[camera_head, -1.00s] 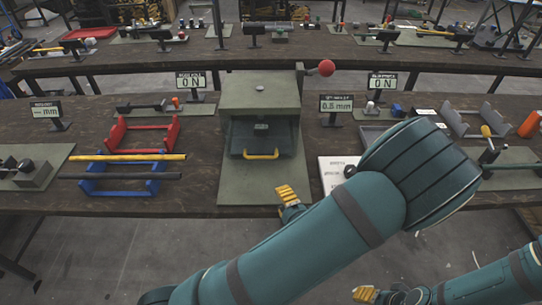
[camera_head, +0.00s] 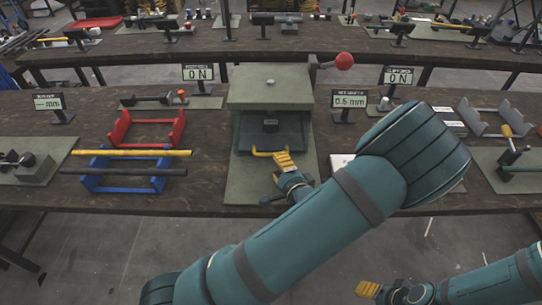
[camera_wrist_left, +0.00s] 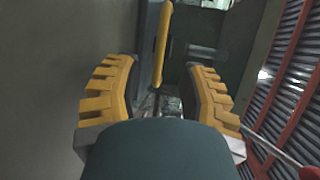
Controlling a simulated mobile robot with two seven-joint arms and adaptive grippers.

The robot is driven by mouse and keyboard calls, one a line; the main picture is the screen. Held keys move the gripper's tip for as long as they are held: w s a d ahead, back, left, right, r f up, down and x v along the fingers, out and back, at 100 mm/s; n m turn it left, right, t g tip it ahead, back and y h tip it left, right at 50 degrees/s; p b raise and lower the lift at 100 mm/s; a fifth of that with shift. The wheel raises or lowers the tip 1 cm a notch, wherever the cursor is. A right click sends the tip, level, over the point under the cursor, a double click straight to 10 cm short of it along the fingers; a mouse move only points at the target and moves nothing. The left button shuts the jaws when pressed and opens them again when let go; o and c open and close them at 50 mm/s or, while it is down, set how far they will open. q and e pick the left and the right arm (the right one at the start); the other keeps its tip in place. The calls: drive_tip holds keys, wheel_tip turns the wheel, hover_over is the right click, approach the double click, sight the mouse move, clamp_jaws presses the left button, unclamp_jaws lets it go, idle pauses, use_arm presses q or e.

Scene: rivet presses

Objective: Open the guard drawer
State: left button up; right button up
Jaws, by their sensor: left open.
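The guard drawer (camera_head: 271,133) is a dark teal panel in the front of a grey-green press housing (camera_head: 270,94). It looks shut. Its yellow bar handle (camera_head: 262,154) runs along the front, its right end partly covered by my left gripper. My left gripper (camera_head: 284,161), with yellow fingers, is at the right part of the handle. In the left wrist view the open jaws (camera_wrist_left: 163,90) have the handle (camera_wrist_left: 162,45) ahead and between them; I cannot tell whether they touch it. My right gripper (camera_head: 367,289) is low at the front, away from the table; its jaw opening is unclear.
A red-ball lever (camera_head: 343,62) stands at the housing's right. A display reading 0.5 mm (camera_head: 349,100) stands right. My left arm covers the table's right front.

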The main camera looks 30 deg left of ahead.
sight(272, 155)
use_arm(q)
drive_tip(key=b+x, duration=0.1)
drive_tip(key=x, duration=0.5)
drive_tip(key=shift+w+a, duration=0.15)
drive_tip(key=shift+a, duration=0.05)
clamp_jaws()
